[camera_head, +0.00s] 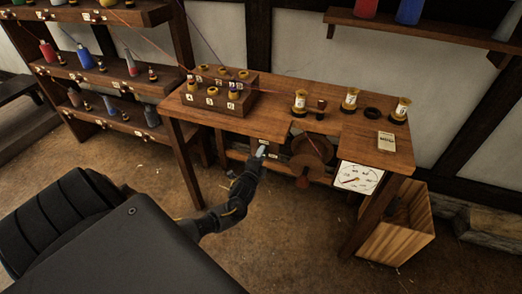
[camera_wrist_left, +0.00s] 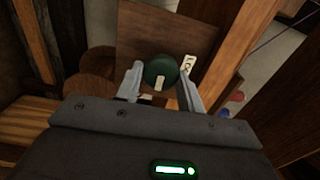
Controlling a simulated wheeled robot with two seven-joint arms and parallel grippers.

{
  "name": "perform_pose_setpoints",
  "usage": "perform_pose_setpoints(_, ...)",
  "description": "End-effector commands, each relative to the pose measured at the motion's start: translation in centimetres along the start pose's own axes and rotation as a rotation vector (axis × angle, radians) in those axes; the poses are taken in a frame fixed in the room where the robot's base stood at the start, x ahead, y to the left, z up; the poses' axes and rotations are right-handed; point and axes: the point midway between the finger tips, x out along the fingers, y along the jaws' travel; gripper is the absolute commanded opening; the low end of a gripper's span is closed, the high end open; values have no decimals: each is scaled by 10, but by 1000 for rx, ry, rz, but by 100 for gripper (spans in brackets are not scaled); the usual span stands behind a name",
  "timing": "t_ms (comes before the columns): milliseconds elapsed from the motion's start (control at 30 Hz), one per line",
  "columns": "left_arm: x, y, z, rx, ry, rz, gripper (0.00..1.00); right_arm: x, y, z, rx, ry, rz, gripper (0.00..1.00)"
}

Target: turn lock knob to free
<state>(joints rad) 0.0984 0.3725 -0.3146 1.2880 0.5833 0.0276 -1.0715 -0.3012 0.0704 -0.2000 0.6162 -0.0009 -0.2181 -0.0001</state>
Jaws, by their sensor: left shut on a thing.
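The lock knob (camera_wrist_left: 160,68) is a round dark green knob with a pale mark on its lower edge, on a brown wooden panel in the left wrist view. A small white lettered tag (camera_wrist_left: 189,65) sits just right of it; I cannot read it surely. My left gripper (camera_head: 262,151) is at the front of the wooden bench, under its top edge. Its two fingers lie on either side of the knob and are shut on it. In the head view the knob is hidden by the gripper. My right gripper is not in view.
A dial gauge (camera_head: 358,177) hangs at the front right. A wooden reel (camera_head: 308,163) is under the bench, right of my gripper. A slatted crate (camera_head: 412,236) stands at right.

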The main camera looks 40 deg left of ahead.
Motion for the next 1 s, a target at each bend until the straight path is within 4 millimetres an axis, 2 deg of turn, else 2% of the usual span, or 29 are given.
perform_pose_setpoints(200,0,-1,0,173,1,1,15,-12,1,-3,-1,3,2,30)
perform_pose_setpoints(433,0,1,0,299,1,2,15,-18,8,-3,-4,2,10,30)
perform_pose_setpoints(1000,0,2,0,382,0,0,15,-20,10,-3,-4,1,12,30)
